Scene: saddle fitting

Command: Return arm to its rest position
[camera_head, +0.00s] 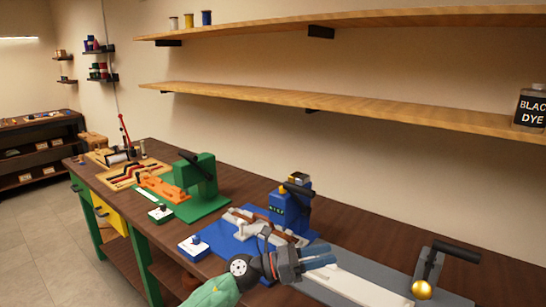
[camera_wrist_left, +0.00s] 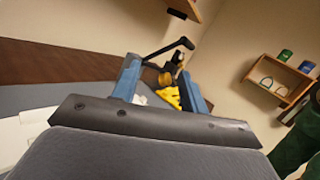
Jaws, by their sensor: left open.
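My left gripper (camera_head: 322,257) reaches in over the front of the workbench (camera_head: 350,232), its blue fingers pointing right. It is open, and I see nothing held between the fingers. In the left wrist view the two blue fingers (camera_wrist_left: 160,78) stand apart, with a dark lever and yellow parts (camera_wrist_left: 172,72) showing between and beyond them. The blue machine (camera_head: 291,207) on a blue base stands just behind my left wrist, which hides part of that base. My right gripper is not in view.
A grey stand with a black handle (camera_head: 455,251) and a brass ball (camera_head: 421,289) is at the right. A green machine (camera_head: 196,172) and a wooden tool board (camera_head: 122,171) stand farther left. Two long shelves (camera_head: 330,104) run along the wall. A dye can (camera_head: 530,108) sits at far right.

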